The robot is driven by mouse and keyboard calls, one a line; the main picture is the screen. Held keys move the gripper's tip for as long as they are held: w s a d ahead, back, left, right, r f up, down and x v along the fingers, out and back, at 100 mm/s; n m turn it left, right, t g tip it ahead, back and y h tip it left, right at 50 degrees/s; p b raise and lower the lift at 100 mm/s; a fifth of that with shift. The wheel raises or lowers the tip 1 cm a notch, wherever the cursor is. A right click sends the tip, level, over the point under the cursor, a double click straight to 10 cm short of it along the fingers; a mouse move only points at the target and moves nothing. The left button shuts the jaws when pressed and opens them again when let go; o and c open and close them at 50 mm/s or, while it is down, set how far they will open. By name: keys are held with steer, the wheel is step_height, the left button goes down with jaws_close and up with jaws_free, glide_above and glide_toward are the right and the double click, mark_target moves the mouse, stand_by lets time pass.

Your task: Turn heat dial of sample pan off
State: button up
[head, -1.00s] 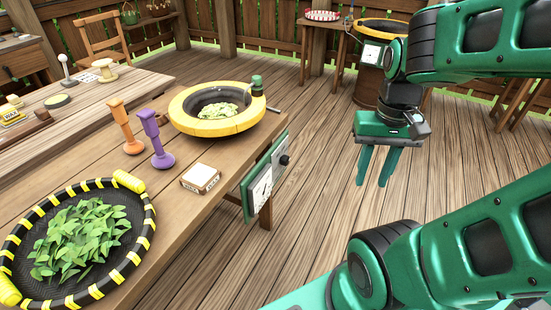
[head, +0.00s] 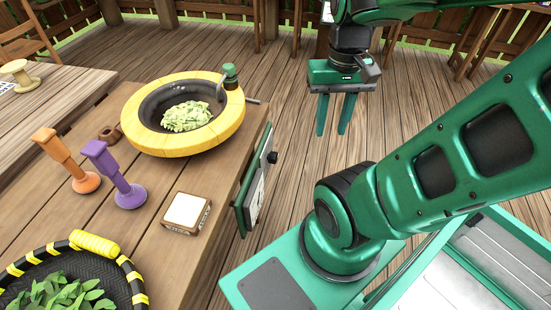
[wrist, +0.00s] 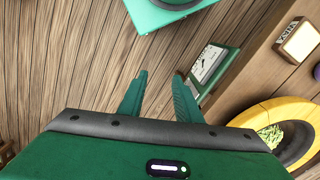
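The sample pan (head: 228,131) is a dark bowl with a thick yellow rim and pale green leaves inside, near the table's right edge. Below it, a green-framed panel with a white face (head: 257,192) hangs on the table's side. A black heat dial (head: 273,157) sticks out from that panel. The panel also shows in the wrist view (wrist: 209,64), where the dial cannot be made out clearly. My gripper (head: 334,133) points down, to the right of the panel and apart from it. Its two green fingers are a little apart with nothing between them.
A purple stand (head: 121,183), an orange stand (head: 72,165) and a white-topped block (head: 187,212) stand on the table (head: 150,240). A black and yellow tray (head: 124,270) of leaves is at lower left. Open plank floor lies between table and gripper.

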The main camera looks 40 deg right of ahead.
steer(key=o, duration=0.4)
steer(key=shift+s, duration=0.1)
steer(key=shift+o, duration=0.8)
steer(key=shift+s+r, duration=0.2)
steer(key=shift+s, duration=0.2)
steer(key=w+d+f+m+g+y, duration=0.1)
steer(key=w+d+f+m+y, duration=0.1)
steer(key=w+d+f+m, duration=0.3)
steer(key=m+t+y, duration=0.9)
steer(key=m+t, duration=0.6)
steer(key=m, duration=0.3)
glide_toward(272, 157)
step_height(272, 157, down, 2)
steer(key=s+d, duration=0.1)
steer(key=d, duration=0.1)
steer(key=x, duration=0.9)
steer(key=shift+w+f, duration=0.15)
steer(key=shift+w, duration=0.2)
